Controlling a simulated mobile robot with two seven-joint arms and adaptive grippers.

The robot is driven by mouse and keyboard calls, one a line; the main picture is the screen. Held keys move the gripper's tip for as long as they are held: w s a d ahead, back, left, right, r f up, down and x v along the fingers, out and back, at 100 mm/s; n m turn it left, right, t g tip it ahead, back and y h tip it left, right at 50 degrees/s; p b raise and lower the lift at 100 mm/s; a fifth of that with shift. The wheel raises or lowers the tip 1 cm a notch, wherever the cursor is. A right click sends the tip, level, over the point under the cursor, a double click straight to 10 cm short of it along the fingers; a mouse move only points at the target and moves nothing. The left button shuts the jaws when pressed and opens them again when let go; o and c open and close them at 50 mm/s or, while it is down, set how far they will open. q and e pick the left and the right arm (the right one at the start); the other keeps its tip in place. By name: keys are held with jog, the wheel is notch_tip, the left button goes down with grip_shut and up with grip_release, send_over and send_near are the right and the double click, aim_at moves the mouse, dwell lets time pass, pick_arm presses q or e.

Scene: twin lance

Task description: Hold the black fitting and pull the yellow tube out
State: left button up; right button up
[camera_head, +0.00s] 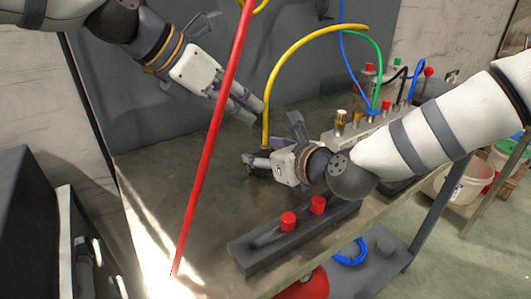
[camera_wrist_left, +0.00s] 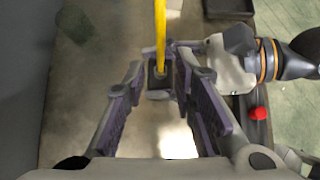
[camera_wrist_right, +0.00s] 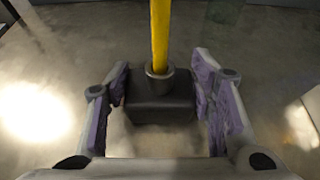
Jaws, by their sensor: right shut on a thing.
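The yellow tube (camera_head: 272,82) rises from the black fitting and arcs over to the right in the head view. The black fitting (camera_wrist_right: 160,108) is a dark block with a round collar around the tube's lower end. It also shows in the left wrist view (camera_wrist_left: 158,80); in the head view it is mostly hidden by my grippers. My right gripper (camera_head: 262,160) is low over the bench and shut on the fitting, a finger on each side. My left gripper (camera_head: 250,108) is open above it, beside the tube. In the left wrist view the tube passes between its spread fingers.
A grey manifold (camera_head: 352,132) with blue, green and black tubes stands behind my right arm. A dark bar with red caps (camera_head: 288,221) lies at the bench's front edge. A long red rod or hose (camera_head: 208,150) crosses the head view. The bench's left part is clear.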

pick_arm(q)
send_over(265, 150)
jog(key=w, duration=0.1)
notch_tip(265, 150, down, 5)
jog(key=shift+w+r, duration=0.1)
grip_shut()
